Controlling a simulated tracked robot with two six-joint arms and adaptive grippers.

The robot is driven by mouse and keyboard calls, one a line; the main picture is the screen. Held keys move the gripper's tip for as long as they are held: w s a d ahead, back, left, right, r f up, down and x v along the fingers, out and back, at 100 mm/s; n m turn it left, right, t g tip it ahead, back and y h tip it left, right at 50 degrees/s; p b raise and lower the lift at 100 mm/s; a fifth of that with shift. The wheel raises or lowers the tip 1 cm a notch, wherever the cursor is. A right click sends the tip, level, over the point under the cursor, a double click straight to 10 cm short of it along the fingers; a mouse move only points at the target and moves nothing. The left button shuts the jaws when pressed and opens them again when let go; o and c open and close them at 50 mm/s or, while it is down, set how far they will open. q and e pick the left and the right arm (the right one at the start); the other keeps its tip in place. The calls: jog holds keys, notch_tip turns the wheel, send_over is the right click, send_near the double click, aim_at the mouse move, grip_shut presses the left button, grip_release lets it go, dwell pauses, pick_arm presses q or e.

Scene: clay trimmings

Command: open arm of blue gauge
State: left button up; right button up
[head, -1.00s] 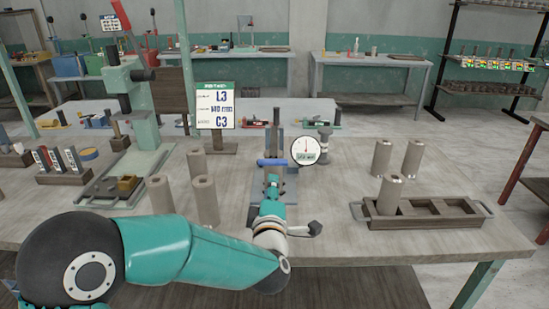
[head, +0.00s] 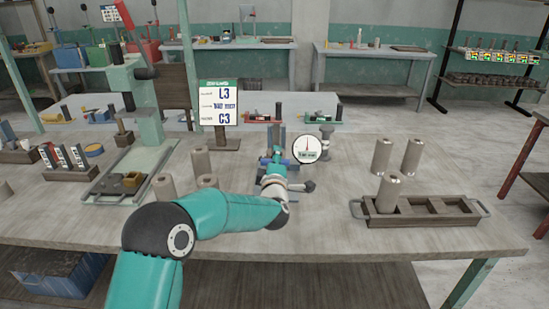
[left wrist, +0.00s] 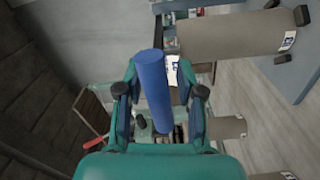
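The blue gauge stands near the middle of the bench, with a round white dial (head: 306,149) beside its upright post (head: 275,135). My left gripper (head: 272,163) is at its blue bar, which is mostly hidden behind the gripper in the head view. In the left wrist view the blue bar (left wrist: 153,88) lies between the two fingers of my left gripper (left wrist: 160,98). The fingers are apart, and a gap seems to show on each side of the bar. My right gripper is not in view.
Grey cylinders (head: 201,160) stand left of the gauge, and others (head: 381,155) stand to the right. A wooden tray (head: 440,220) holds one cylinder. A sign (head: 217,103) and a green press (head: 145,105) stand at left. The bench front is clear between gauge and tray.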

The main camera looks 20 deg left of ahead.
pick_arm(q)
grip_shut()
jog(key=shift+f, duration=0.15)
